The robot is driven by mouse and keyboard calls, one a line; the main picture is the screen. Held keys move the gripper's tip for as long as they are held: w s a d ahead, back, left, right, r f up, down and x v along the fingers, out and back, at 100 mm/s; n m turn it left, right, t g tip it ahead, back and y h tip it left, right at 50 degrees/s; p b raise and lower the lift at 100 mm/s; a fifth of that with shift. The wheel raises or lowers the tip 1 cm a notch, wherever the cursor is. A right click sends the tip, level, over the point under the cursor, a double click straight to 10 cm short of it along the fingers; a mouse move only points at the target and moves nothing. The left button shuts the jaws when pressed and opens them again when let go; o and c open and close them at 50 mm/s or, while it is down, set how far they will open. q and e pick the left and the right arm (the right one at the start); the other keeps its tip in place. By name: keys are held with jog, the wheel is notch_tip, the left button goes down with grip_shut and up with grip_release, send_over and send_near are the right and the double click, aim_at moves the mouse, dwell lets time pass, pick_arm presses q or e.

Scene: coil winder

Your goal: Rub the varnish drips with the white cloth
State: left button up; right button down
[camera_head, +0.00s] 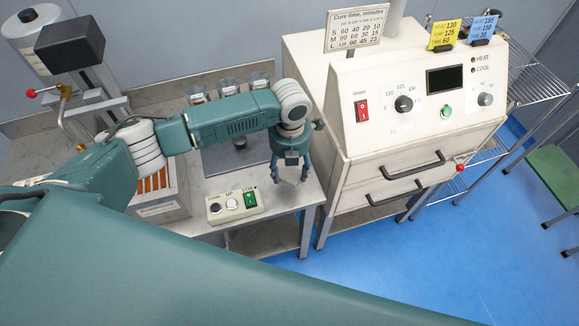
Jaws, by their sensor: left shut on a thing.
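My left gripper (290,178) points down over the right end of the steel bench (300,192), near its front right corner. Its fingers are shut on a small pale grey-white piece, the white cloth (291,171), which shows only in part between them. I cannot tell whether the cloth touches the bench top. No varnish drips can be made out; my arm and gripper hide part of the bench top. My right gripper is out of view.
A white curing oven (400,120) with drawer handles stands close right of the gripper. A switch box (235,206) sits at the bench's front edge. Several jars (228,86) stand at the back. A wire rack (535,80) and green stool (555,172) are farther right.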

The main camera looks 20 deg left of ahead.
pick_arm(q)
jog(key=shift+f, duration=0.35)
jog(key=b, duration=0.5)
send_over(290, 189)
notch_tip(290, 189, down, 4)
jog(key=shift+f, duration=0.1)
jog(key=shift+f+b, duration=0.4)
jog(key=shift+f, duration=0.3)
jog(key=shift+s+f+b, duration=0.1)
jog(key=shift+f+b, duration=0.6)
jog(key=shift+f, duration=0.3)
